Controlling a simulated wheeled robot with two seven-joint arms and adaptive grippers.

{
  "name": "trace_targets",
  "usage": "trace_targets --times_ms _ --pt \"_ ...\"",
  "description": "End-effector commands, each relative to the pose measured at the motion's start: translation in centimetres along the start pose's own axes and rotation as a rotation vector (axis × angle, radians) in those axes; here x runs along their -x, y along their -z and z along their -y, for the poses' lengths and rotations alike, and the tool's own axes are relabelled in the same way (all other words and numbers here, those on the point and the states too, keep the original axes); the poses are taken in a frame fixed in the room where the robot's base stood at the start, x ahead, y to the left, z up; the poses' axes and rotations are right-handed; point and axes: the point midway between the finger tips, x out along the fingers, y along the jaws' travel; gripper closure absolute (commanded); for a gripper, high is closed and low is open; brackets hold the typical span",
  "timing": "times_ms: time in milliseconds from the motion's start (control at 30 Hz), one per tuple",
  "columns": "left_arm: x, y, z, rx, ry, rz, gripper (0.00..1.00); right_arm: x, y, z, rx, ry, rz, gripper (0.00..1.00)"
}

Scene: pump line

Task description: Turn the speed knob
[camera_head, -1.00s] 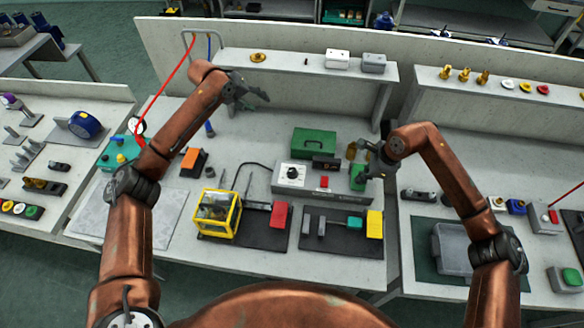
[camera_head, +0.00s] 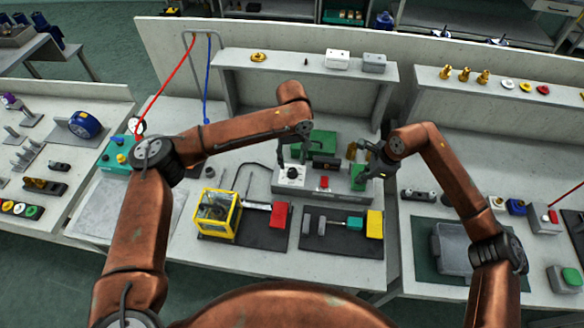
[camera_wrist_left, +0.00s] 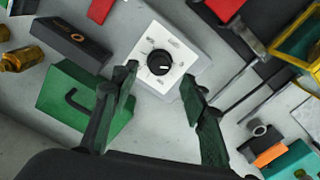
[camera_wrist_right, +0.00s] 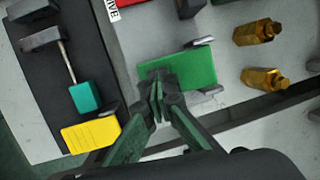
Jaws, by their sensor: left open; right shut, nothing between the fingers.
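The speed knob is a round black knob with a white pointer line (camera_wrist_left: 159,62) on a square white dial plate. It also shows in the head view (camera_head: 292,173), at the left end of a long grey unit (camera_head: 330,193). My left gripper (camera_wrist_left: 160,78) is open, with its fingers apart on either side of the dial plate; I cannot tell whether they touch it. In the head view my left gripper (camera_head: 293,152) is above the knob. My right gripper (camera_wrist_right: 160,92) is shut and empty at a green plate (camera_wrist_right: 190,68); contact is unclear.
A green box (camera_wrist_left: 85,98) lies close behind the dial. A dark block with an orange mark (camera_wrist_left: 72,42) is beside it. A yellow-framed case (camera_head: 218,214) and a red block (camera_head: 281,214) are in front. Brass fittings (camera_wrist_right: 262,78) lie near my right gripper.

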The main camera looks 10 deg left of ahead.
Motion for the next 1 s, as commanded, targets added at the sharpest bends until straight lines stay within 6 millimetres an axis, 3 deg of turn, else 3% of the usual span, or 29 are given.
trace_targets --times_ms 100,300,667,1000 --pt "-2.2 0.0 0.1 0.0 0.002 0.002 0.59 -0.2 0.2 0.0 -0.002 -0.002 -0.005 1.0" --pt "-4.2 0.1 0.1 0.001 0.0 0.0 0.59 -0.2 0.2 0.0 -0.002 -0.002 -0.005 1.0" --pt "-4.8 0.1 0.0 0.001 -0.001 0.0 0.59 -0.2 0.1 0.0 -0.001 -0.002 -0.004 1.0" --pt "-4.8 0.1 0.0 0.001 -0.001 0.0 0.81 -0.2 0.1 0.0 -0.001 -0.002 -0.003 1.0"
